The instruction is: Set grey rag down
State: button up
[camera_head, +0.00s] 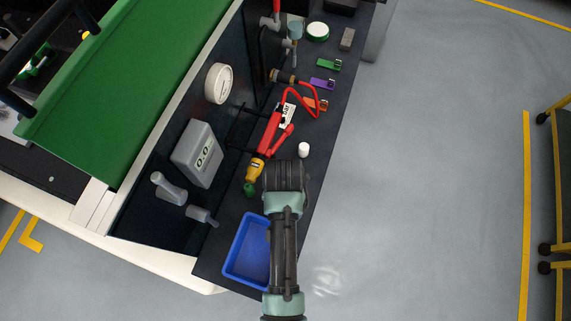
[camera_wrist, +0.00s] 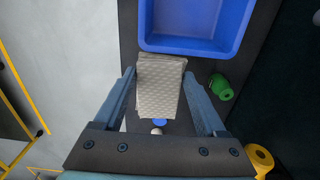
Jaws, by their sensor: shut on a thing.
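The grey rag (camera_wrist: 160,95) shows in the wrist view as a folded, quilted cloth between the two fingers of my gripper (camera_wrist: 159,77). My gripper is shut on it. The rag is over the dark bench top, just in front of the blue tray (camera_wrist: 195,40); I cannot tell whether it touches the bench. In the head view my arm covers the rag and the fingers. The blue tray also shows there (camera_head: 236,270), partly behind my arm, and looks empty.
A green object (camera_wrist: 221,87) stands right of the rag, and a yellow one (camera_wrist: 260,160) is nearer. Open floor lies right of the bench.

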jog(key=shift+f, duration=2.5)
jog(key=shift+f+b, duration=0.1)
jog(key=shift+b, duration=0.2)
